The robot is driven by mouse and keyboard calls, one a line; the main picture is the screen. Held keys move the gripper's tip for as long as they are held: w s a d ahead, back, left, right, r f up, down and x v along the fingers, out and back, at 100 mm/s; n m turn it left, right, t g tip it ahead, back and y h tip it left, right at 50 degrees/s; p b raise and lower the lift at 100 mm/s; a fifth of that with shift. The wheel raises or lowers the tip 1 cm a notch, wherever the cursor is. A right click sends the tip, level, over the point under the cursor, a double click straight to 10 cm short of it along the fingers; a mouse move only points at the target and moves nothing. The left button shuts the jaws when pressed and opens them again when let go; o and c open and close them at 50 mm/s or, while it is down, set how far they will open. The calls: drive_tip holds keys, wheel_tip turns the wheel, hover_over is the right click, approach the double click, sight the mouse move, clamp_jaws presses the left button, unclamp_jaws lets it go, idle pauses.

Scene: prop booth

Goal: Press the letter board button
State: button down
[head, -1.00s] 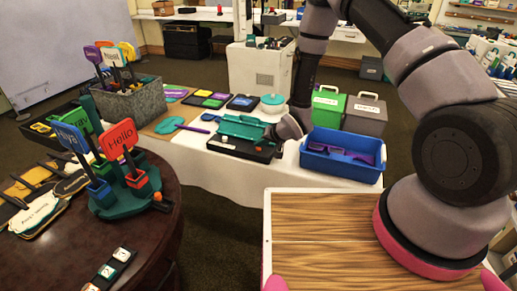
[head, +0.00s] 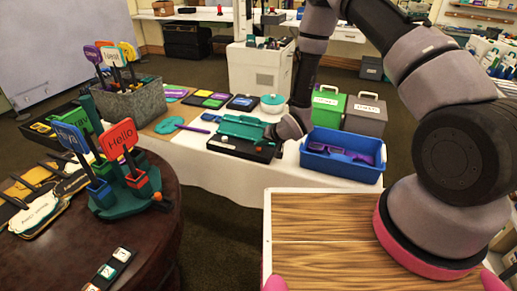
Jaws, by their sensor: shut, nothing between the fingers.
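I cannot tell for sure which thing is the letter board. A black case with a raised teal part (head: 240,128) lies on the white-covered table, and a small pale round spot shows on its dark part. My gripper (head: 271,134) is shut and empty at the right end of this case, pointing left and down. Whether it touches the case I cannot tell. Its fingertips are small and partly lost against the dark case. No button can be made out clearly.
A blue bin (head: 343,154) with purple glasses stands close right of my gripper. Green (head: 327,106) and grey (head: 364,114) boxes stand behind it. A round dark table (head: 165,235) holds signs at the left.

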drive_tip(key=shift+f, duration=0.2)
drive_tip(key=shift+f, duration=0.25)
idle(0.5)
drive_tip(key=shift+r, duration=0.45)
drive_tip(key=shift+r, duration=3)
